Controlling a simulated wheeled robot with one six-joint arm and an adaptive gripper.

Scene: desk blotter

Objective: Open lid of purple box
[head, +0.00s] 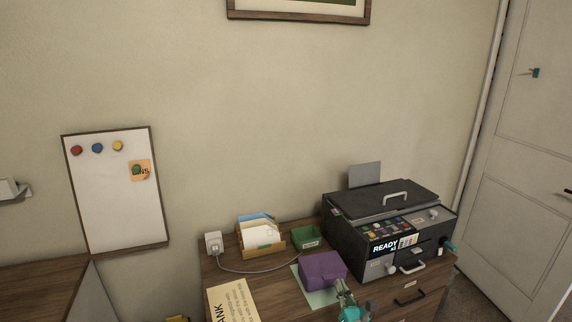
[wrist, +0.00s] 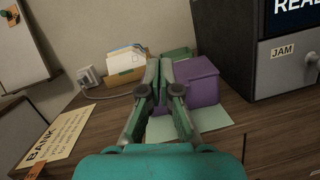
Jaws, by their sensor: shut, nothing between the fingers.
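The purple box (head: 323,270) sits on a pale green sheet (head: 309,290) on the wooden desk, with its lid down. It also shows in the wrist view (wrist: 203,86), just right of my fingers. My gripper (head: 341,285) is at the front of the box in the head view, overlapping its lower right edge. In the wrist view my gripper (wrist: 158,70) is shut and empty, its fingers pointing forward along the box's left side. I cannot tell whether the fingers touch the box. The fingers hide part of its left side.
A dark printer (head: 345,230) stands close on the right of the box. Behind are a green tray (head: 309,238), a wooden letter holder (head: 262,243) and a white plug (head: 213,242) with a cable. A yellow BANK sheet (head: 233,301) lies left on the desk (head: 268,285).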

